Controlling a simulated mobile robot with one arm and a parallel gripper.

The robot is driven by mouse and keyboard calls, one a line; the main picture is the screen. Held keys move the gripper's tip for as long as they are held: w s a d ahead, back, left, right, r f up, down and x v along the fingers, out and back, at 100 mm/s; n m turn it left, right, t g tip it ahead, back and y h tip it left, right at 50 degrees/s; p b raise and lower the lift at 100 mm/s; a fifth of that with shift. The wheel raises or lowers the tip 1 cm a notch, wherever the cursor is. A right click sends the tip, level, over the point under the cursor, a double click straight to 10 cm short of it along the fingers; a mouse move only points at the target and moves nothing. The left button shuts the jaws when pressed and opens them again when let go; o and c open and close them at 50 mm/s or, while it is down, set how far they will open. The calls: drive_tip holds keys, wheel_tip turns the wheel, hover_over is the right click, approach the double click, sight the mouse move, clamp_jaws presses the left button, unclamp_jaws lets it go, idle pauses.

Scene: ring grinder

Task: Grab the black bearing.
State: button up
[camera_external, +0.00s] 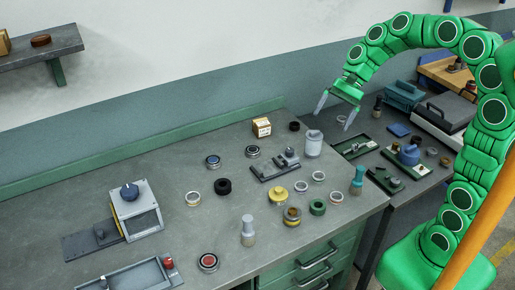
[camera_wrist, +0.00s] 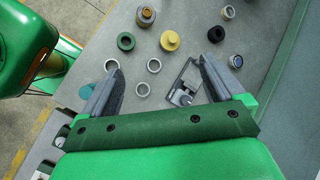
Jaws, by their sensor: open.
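A black ring-shaped bearing (camera_external: 223,186) lies flat on the grey workbench (camera_external: 130,185), near its middle; it also shows in the wrist view (camera_wrist: 215,34), beyond the right fingertip. A second, smaller black ring (camera_external: 294,126) lies near the back edge beside a small box. I cannot tell for sure which is the task's bearing. My gripper (camera_external: 337,110) is open and empty, raised above the right end of the bench, apart from both rings. In the wrist view its fingers (camera_wrist: 160,68) are spread wide over the bench.
A pale jar (camera_external: 313,146) and a grey fixture (camera_external: 275,166) stand on the bench below and left of my gripper. Several rings, a yellow part (camera_external: 277,194) and a silver-topped cylinder (camera_external: 248,230) surround the larger black ring. A side table (camera_external: 400,190) holds tools and cases.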

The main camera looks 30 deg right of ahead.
drive_tip(key=w+a+f+m+t+y, duration=0.15)
drive_tip(key=w+m, duration=0.25)
drive_tip(key=w, duration=0.5)
drive_tip(key=w+a+f+m+t+y, duration=0.1)
drive_tip(key=w+m+y, duration=0.15)
drive_tip(key=w, duration=0.65)
drive_tip(key=w+a+f+m+t+y, duration=0.1)
drive_tip(key=w+m+y, duration=0.1)
drive_tip(key=w+m, duration=0.5)
drive_tip(key=n, duration=0.3)
approach(253, 149)
drive_tip(key=shift+a+f+m+g, duration=0.15)
drive_tip(key=shift+a+m+g, duration=0.1)
drive_tip(key=shift+x, duration=3.9)
drive_tip(key=shift+w, duration=0.2)
drive_tip(key=c, duration=1.3)
